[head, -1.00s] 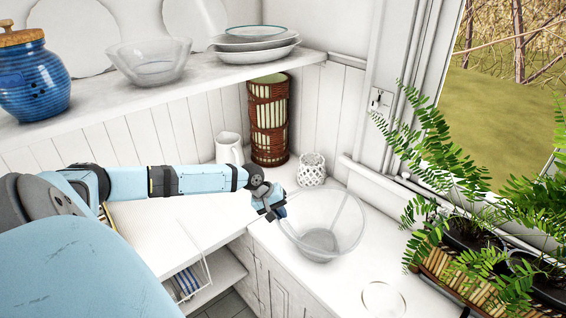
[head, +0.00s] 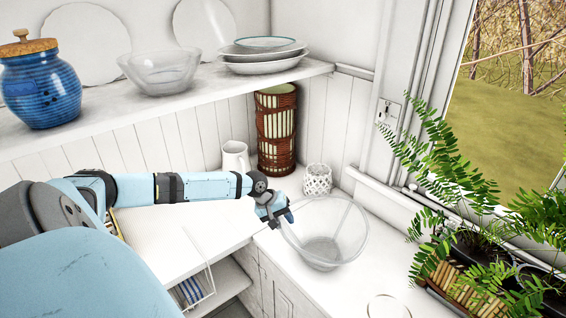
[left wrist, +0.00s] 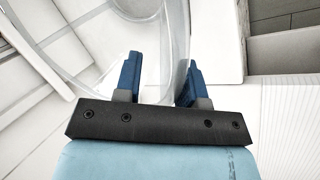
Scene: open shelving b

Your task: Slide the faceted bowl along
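The faceted bowl appears to be the large clear glass bowl (head: 326,250) standing upright on the white counter, near the inner corner. My left gripper (head: 285,216) is at the bowl's left rim in the head view. In the left wrist view the two blue fingers (left wrist: 160,82) stand apart, so the gripper is open. The bowl's clear wall (left wrist: 179,40) runs down between them, close to the right finger. Whether a finger touches the glass I cannot tell. My right gripper is in neither view.
A white openwork holder (head: 317,180) stands just behind the bowl, with a wicker-wrapped vase (head: 276,130) and a white pitcher (head: 235,157) behind. A small glass dish (head: 388,308) lies in front. Potted ferns (head: 480,255) line the right side. A shelf (head: 200,108) hangs above.

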